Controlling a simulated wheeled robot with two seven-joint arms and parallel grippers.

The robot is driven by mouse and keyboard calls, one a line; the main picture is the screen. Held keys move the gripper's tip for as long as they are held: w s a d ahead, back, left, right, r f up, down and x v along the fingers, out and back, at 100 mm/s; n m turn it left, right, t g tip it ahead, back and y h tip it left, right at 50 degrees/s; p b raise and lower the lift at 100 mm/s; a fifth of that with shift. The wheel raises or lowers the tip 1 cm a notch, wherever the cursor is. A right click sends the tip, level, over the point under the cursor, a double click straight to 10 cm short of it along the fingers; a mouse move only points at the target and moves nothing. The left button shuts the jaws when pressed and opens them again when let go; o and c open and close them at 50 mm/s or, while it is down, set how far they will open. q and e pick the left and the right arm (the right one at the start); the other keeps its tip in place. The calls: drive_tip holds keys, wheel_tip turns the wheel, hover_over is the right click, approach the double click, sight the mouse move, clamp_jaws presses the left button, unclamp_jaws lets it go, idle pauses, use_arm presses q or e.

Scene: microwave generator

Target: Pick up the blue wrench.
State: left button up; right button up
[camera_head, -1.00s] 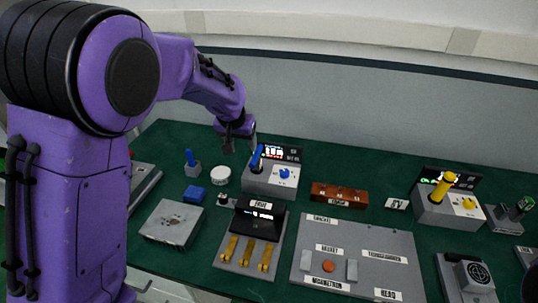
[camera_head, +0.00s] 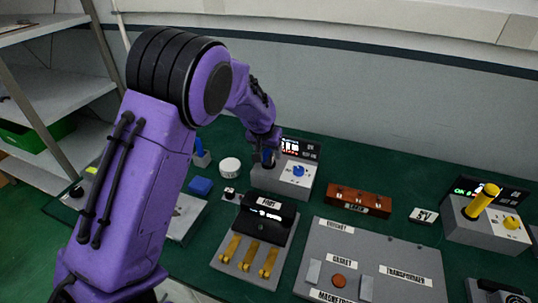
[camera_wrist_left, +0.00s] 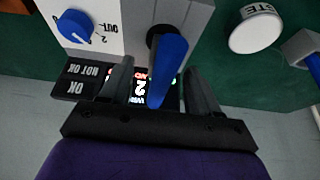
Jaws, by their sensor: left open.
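A blue handle, which I take for the blue wrench (camera_wrist_left: 172,68), stands in a dark round socket on a grey box (camera_head: 280,184). In the left wrist view it sits between the two fingers of my left gripper (camera_wrist_left: 159,85), with a visible gap on the left side. The left gripper is open around it. In the head view the gripper (camera_head: 267,140) is over the handle and hides most of it. My right gripper is not in view.
The box has a blue knob (camera_head: 298,170) and a lit display (camera_head: 291,146). A white round lid (camera_head: 230,167), a blue block (camera_head: 200,186) and a second blue stick (camera_head: 199,145) stand to the left. A yellow handle (camera_head: 483,200) stands on another box at right.

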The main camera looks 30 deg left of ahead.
use_arm(q)
drive_tip(key=shift+x, duration=1.2)
drive_tip(key=shift+a+r, duration=0.1)
drive_tip(key=c, duration=0.3)
drive_tip(key=shift+s, duration=0.1)
clamp_jaws()
drive_tip(key=shift+r, duration=0.2)
